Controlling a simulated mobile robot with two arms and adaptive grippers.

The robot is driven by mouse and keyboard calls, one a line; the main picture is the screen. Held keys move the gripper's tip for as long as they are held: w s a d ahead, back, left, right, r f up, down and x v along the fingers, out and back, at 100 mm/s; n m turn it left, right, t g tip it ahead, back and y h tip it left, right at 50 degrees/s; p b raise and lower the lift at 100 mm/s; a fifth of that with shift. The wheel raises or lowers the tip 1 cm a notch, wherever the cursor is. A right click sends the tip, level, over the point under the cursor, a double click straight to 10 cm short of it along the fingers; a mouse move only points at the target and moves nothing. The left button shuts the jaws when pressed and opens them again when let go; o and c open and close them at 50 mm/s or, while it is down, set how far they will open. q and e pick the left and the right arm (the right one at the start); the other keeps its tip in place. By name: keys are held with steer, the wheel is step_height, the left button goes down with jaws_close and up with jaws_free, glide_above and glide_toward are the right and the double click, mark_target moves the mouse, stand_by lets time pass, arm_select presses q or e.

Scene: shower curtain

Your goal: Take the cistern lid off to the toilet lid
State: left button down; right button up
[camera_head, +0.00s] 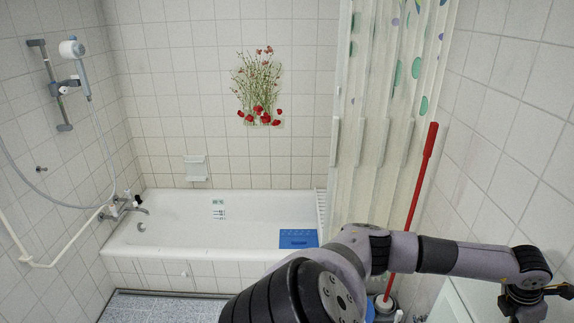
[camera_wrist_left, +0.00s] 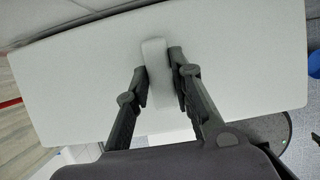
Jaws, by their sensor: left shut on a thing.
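The cistern lid (camera_wrist_left: 245,65) is a broad pale slab that fills most of the left wrist view. A raised light grip (camera_wrist_left: 156,85) stands at its middle. My left gripper (camera_wrist_left: 160,62) is shut on this grip, one finger on each side. In the head view my left arm reaches from the bottom middle to the right, and its gripper (camera_head: 545,292) is partly cut off at the right edge. I cannot make out the toilet lid for certain in either view. My right gripper is not in view.
A bathtub (camera_head: 225,215) with a blue mat (camera_head: 298,239) stands along the back wall. A shower curtain (camera_head: 385,130) hangs at the right. A long red handle (camera_head: 418,185) stands upright behind my arm. Bare floor (camera_head: 160,306) shows at the lower left.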

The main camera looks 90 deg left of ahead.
arm_select(q)
steer(key=shift+r, duration=0.45)
steer(key=shift+r+p, duration=1.6)
steer(key=shift+r, duration=0.85)
steer(key=shift+f, duration=0.1)
